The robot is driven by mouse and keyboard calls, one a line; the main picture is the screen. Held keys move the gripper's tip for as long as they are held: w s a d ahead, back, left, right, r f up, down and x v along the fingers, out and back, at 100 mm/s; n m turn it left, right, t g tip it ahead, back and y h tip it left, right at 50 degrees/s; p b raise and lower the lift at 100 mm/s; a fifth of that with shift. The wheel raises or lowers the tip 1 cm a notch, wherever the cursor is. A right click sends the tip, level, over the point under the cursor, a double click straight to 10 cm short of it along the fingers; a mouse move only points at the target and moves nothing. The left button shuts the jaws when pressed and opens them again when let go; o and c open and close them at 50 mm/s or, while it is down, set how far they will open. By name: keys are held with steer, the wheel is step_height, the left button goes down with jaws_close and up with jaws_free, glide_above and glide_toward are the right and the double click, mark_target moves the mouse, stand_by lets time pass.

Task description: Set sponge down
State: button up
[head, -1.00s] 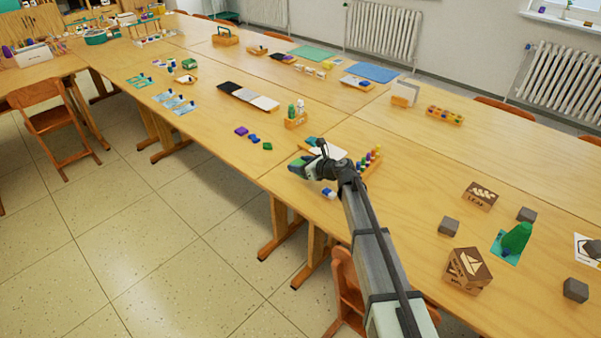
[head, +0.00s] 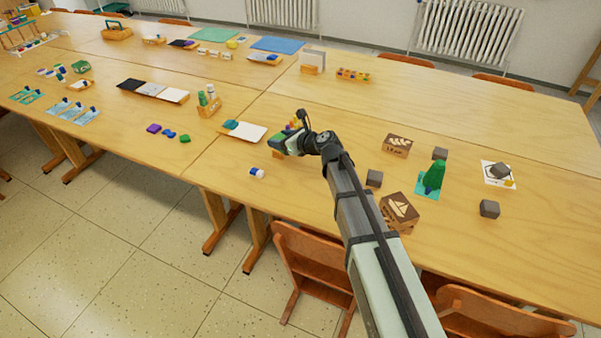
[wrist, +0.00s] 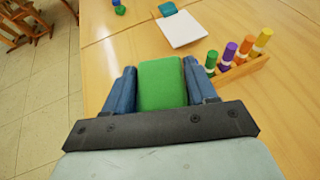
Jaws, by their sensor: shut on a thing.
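A green block, seemingly the sponge (wrist: 162,86), sits between the two blue fingers of my gripper (wrist: 160,78) in the wrist view. The fingers are shut on its sides. In the head view my gripper (head: 279,146) is over the near part of the table (head: 222,165), to the right of a white sheet. The sponge is mostly hidden there by the gripper. I cannot tell from these views how far it is above the tabletop.
A marker rack (wrist: 240,70) stands just right of my gripper. A white sheet (wrist: 184,30) with a teal piece (wrist: 168,9) lies ahead. A small white and blue thing (head: 257,173) lies near the front edge. Wooden boxes (head: 397,146) and grey blocks (head: 374,178) stand right.

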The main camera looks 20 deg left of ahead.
steer(key=m+t, duration=0.1)
glide_above(301, 172)
steer(key=shift+f, duration=4.95)
steer(key=shift+f, duration=0.15)
steer(key=o, duration=1)
steer(key=shift+s+d+r, duration=0.2)
steer(key=shift+d+r, duration=0.1)
steer(key=v, duration=1.1)
steer(key=shift+s+d+r, duration=0.1)
steer(key=shift+s+r, duration=0.05)
